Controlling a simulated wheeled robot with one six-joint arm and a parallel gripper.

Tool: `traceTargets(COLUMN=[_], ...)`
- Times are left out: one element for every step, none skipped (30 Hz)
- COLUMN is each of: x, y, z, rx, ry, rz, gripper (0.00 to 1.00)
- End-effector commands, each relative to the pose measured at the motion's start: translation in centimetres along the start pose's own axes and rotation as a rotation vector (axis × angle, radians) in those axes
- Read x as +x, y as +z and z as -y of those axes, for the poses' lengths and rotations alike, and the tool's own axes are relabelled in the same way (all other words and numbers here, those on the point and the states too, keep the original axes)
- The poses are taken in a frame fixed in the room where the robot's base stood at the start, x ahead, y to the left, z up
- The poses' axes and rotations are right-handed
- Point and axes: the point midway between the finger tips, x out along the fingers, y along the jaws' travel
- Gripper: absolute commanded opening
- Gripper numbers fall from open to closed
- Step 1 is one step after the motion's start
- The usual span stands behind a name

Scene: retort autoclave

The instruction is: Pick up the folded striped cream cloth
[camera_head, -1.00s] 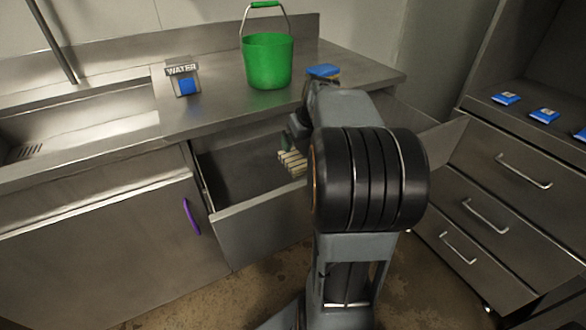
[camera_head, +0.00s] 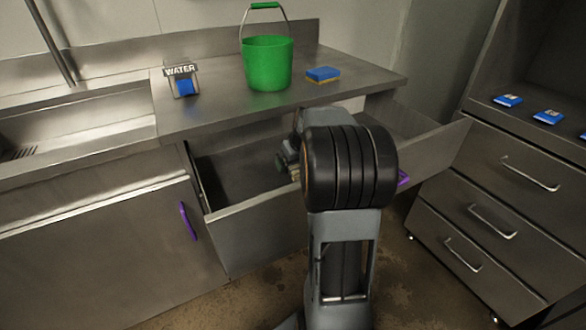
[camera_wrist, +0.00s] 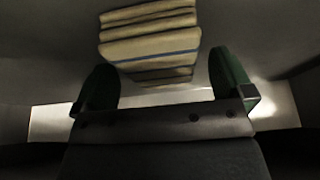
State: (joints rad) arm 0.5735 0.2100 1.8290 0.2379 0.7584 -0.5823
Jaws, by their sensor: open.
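The folded striped cream cloth (camera_wrist: 150,40) lies in the open drawer and fills the upper middle of the wrist view, with a blue stripe across it. In the head view only a small part of the cloth (camera_head: 295,174) shows beside my arm. My gripper (camera_wrist: 165,75) is open, with its two green fingertips spread near the cloth's lower end. Nothing is between the fingers that I can tell is gripped. In the head view my gripper (camera_head: 284,160) is down inside the drawer, mostly hidden by my arm.
The open drawer (camera_head: 255,222) has metal walls around my gripper. A green bucket (camera_head: 268,64), a blue and yellow sponge (camera_head: 323,75) and a WATER holder (camera_head: 182,80) stand on the counter above. Blue packets (camera_head: 508,100) lie on the right cabinet.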

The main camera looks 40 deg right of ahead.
Motion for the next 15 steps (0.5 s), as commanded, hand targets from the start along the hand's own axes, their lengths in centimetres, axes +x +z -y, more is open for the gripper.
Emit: traceTargets(x=[0.37,0.41,0.39,0.35,0.33,0.32,0.32,0.31,0.31,0.31,0.31,0.31,0.31,0.31,0.3], y=[0.01,-0.02,-0.04,-0.05,-0.05,-0.05,-0.05,-0.04,-0.04,-0.04,-0.04,-0.03,-0.03,-0.03,-0.03], z=[0.0,0.0,0.0,0.0,0.0,0.0,0.0,0.01,0.01,0.01,0.01,0.01,0.01,0.01,0.01], rx=[0.0,0.0,0.0,0.0,0.0,0.0,0.0,0.0,0.0,0.0,0.0,0.0,0.0,0.0,0.0], ry=[0.0,0.0,0.001,0.001,0.001,0.001,0.0,0.0,0.0,0.0,0.0,0.0,0.0,0.0,0.0], rz=[0.0,-0.001,-0.001,-0.001,-0.001,-0.001,-0.001,-0.001,-0.001,-0.001,-0.001,-0.001,-0.001,-0.001,-0.001], gripper=[0.99,0.99,0.99,0.99,0.99,0.99,0.99,0.96,0.92,0.89,0.86,0.83,0.8,0.77,0.73])
